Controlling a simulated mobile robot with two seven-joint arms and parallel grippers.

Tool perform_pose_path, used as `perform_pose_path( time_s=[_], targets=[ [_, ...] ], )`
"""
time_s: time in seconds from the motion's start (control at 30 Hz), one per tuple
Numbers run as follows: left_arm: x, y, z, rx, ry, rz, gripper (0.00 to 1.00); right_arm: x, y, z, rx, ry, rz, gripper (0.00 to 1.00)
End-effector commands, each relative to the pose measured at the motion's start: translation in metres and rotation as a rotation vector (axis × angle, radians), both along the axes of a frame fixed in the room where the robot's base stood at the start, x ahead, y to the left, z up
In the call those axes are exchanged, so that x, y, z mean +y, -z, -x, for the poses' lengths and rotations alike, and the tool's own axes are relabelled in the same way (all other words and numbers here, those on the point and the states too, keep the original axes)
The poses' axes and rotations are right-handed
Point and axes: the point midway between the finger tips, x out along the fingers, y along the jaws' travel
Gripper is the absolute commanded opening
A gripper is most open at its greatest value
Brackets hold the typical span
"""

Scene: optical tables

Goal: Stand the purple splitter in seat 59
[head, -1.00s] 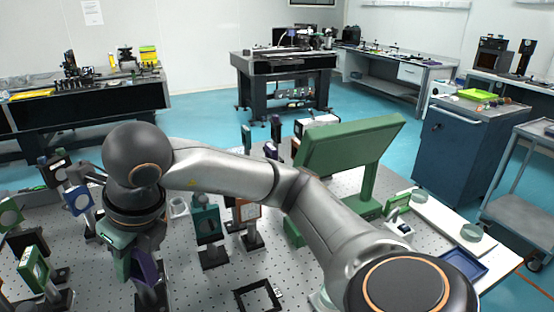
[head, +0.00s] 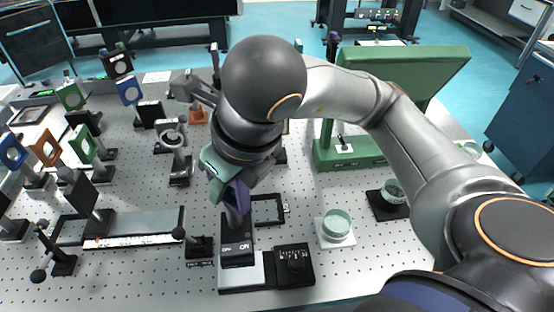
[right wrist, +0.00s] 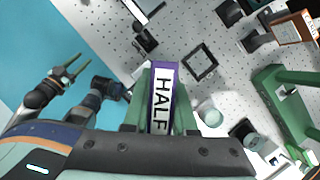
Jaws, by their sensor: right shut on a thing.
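The purple splitter (head: 238,198) is held in my right gripper (head: 228,178), in the middle of the head view. In the right wrist view the splitter (right wrist: 160,98) lies between the two green fingers and shows a white label reading HALF. Its lower end is hard to tell from the black switch box below it in the head view. A black square frame (head: 284,209) lies flat on the table just right of the splitter. It looks empty in the right wrist view (right wrist: 213,65); its number is not legible. My left gripper (right wrist: 77,68) is open and empty in the right wrist view.
A switch box with a knob (head: 295,260) sits at the front edge.

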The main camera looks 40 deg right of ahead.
Motion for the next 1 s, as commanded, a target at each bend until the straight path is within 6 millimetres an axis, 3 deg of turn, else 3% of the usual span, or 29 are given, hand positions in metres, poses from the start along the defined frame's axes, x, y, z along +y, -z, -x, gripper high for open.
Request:
perform_pose_path(
  time_s=[0.17, 0.57, 0.7, 1.0],
  targets=[
    [0.0, 0.003, 0.0, 0.0, 0.0, 0.0, 0.5, -0.011, 0.007, -0.007, 0.002, 0.006, -0.003, 0.0],
    [0.001, 0.016, 0.0, 0.0, -0.001, -0.001, 0.5, -0.077, 0.043, -0.054, 0.004, 0.012, 0.003, 0.0],
    [0.001, 0.02, 0.0, 0.0, -0.001, -0.001, 0.5, -0.093, 0.07, -0.065, 0.004, 0.006, 0.002, 0.0],
    [0.0, 0.021, 0.0, 0.0, -0.001, -0.001, 0.5, -0.108, 0.092, -0.078, -0.001, 0.001, 0.0, 0.0]
  ],
)
